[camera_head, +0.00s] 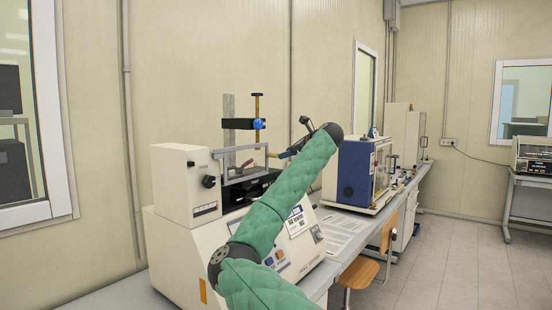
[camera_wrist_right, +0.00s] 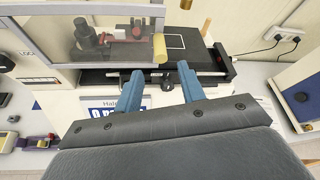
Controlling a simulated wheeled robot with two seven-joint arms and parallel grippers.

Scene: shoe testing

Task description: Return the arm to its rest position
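My right arm (camera_head: 285,200), in a green padded sleeve, reaches up from the bottom of the head view across the front of a cream testing machine (camera_head: 178,182). My right gripper (camera_head: 286,154) is at its far end beside the machine's upper test area, small and partly hidden by the arm. In the right wrist view the two blue fingers of this gripper (camera_wrist_right: 160,87) are spread apart with nothing held between them. They point at the front edge of the machine's black platform (camera_wrist_right: 192,52). My left arm and gripper are not in view.
A clear guard (camera_wrist_right: 100,32) and a yellow cylinder (camera_wrist_right: 160,48) are just beyond the fingers. A blue-and-white machine (camera_head: 355,177) stands right of the arm on the bench. A wooden chair (camera_head: 360,272) is at the bench's front. Open floor (camera_head: 455,250) lies to the right.

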